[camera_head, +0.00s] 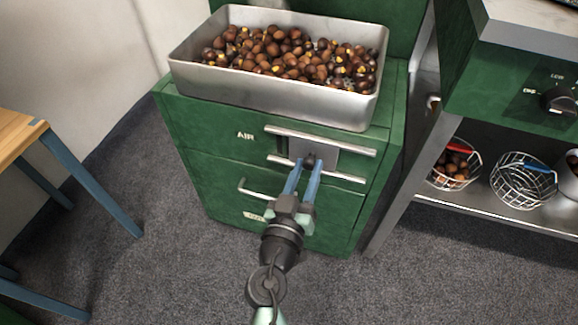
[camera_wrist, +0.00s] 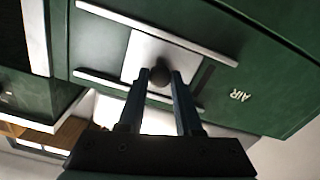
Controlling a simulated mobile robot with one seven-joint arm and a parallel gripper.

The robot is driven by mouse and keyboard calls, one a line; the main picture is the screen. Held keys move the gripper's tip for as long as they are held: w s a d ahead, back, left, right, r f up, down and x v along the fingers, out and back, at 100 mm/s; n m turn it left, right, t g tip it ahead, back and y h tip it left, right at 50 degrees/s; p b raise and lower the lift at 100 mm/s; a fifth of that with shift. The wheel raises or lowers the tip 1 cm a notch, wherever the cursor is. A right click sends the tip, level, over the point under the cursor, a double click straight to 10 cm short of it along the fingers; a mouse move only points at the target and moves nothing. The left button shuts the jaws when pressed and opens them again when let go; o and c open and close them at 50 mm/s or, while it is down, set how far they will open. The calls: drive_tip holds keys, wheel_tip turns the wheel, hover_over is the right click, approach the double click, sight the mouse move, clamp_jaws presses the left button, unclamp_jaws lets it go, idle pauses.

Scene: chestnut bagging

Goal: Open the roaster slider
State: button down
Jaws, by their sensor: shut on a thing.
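The roaster (camera_head: 290,215) is a green cabinet with a metal pan of chestnuts on top. On its front, beside the word AIR, a grey slider plate (camera_head: 322,159) sits between two horizontal metal rails. A dark round knob is on the plate; it shows clearly in the wrist view as the slider knob (camera_wrist: 160,76). My gripper (camera_head: 308,165) has its two blue fingers on either side of the knob and is shut on it. In the wrist view the slider plate (camera_wrist: 150,50) lies behind the knob, between the rails.
The chestnut pan (camera_head: 270,87) stands on the roaster. A drawer handle (camera_head: 255,190) juts out below the rails, left of my gripper. A steel-shelved counter with wire baskets (camera_head: 523,180) is at the right. A wooden table (camera_head: 18,137) with blue legs is at the left. Carpet between is clear.

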sight(335, 162)
drive_tip(key=d, duration=0.1)
drive_tip(key=s+d, duration=0.1)
drive_tip(key=d, duration=0.2)
drive_tip(key=shift+s+d, duration=0.25)
drive_tip(key=shift+d, duration=0.05)
drive_tip(key=c, duration=0.6)
unclamp_jaws()
drive_tip(key=shift+s+a, duration=0.1)
drive_tip(key=b+v, duration=0.2)
drive_tip(key=v, duration=1)
drive_tip(key=shift+s+a, duration=0.1)
drive_tip(key=shift+s, duration=0.25)
